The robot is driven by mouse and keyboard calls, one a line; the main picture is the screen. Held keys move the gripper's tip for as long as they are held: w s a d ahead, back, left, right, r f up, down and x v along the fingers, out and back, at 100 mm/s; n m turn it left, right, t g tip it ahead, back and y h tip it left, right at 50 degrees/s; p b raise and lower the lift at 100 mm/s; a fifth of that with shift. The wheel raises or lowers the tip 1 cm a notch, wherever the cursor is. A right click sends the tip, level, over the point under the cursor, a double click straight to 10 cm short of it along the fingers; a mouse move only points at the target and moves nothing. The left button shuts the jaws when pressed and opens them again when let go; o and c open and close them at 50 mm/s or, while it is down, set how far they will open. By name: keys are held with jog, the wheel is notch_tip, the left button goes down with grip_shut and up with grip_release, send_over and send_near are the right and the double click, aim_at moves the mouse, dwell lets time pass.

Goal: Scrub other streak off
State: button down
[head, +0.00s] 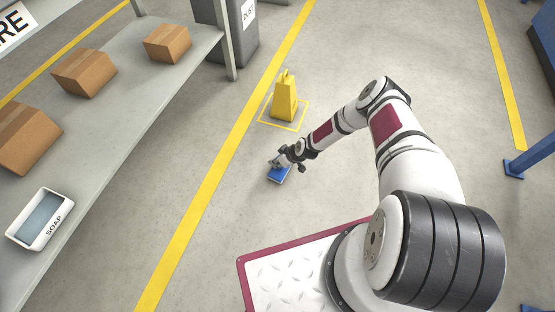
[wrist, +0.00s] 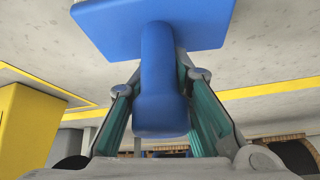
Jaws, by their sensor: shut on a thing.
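My gripper (head: 284,163) is low over the grey floor, near the middle of the head view. It is shut on the handle of a blue scrubbing brush (wrist: 162,85). The wrist view shows the handle between the two fingers and the flat blue block beyond it. In the head view the blue block (head: 279,174) shows just below the gripper, at or near the floor. I cannot tell if it touches. No streak can be made out clearly; any mark under the brush is hidden.
A yellow floor sign (head: 285,100) stands inside a yellow square behind the gripper, and shows at left in the wrist view (wrist: 22,125). A shelf (head: 130,100) on the left holds cardboard boxes (head: 85,72) and a soap tray (head: 40,219). Floor right of the arm is clear up to a blue post (head: 530,157).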

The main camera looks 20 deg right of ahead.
jog(key=shift+s+a+f, duration=0.15)
jog(key=shift+s+a, duration=0.05)
jog(key=shift+s, duration=0.25)
jog(key=shift+w+d+r+p, duration=0.1)
jog(key=shift+w+r+p, duration=0.05)
jog(key=shift+r+p, duration=1.2)
jog(key=shift+w+r+p, duration=0.15)
jog(key=shift+r+p, duration=0.65)
jog(key=shift+r, duration=0.9)
jog(key=shift+r, duration=0.1)
jog(key=shift+r+p, duration=1)
jog(key=shift+r, duration=0.4)
